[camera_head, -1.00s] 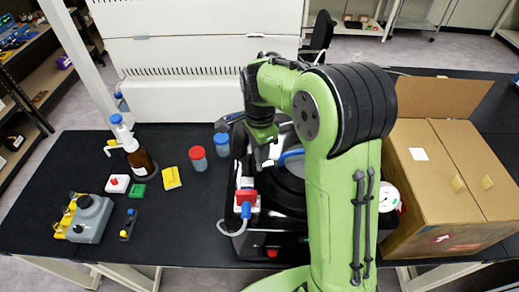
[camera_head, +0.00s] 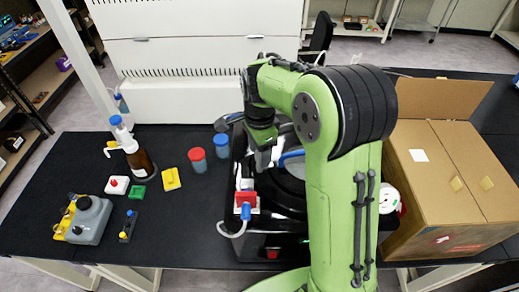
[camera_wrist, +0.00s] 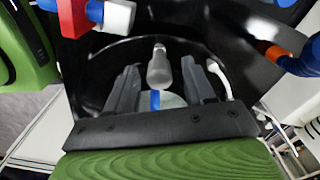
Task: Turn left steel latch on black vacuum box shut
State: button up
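The black vacuum box (camera_head: 258,222) stands on the bench in the middle of the head view, partly hidden by my arm. My gripper (camera_head: 264,160) points down over its left part. In the wrist view, my gripper (camera_wrist: 159,74) is open, its two dark fingers apart. A grey steel rounded piece (camera_wrist: 158,66), apparently the left latch, shows between the fingers with a gap on each side. I cannot tell how far below the fingertips it lies. A blue strip (camera_wrist: 155,100) shows behind the gripper's base.
A red, white and blue fitting (camera_head: 246,201) with a hose stands at the box's left front. It shows close at the wrist view's top left (camera_wrist: 85,14). A blue-orange fitting (camera_wrist: 285,60) is at right. Red-lidded (camera_head: 198,160) and blue-lidded jars (camera_head: 222,146) stand left; a carton (camera_head: 435,190) right.

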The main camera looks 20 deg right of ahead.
notch_tip(320, 180, up, 16)
jog(key=p, duration=0.2)
jog(key=shift+s+f, duration=0.1)
dwell(0.3)
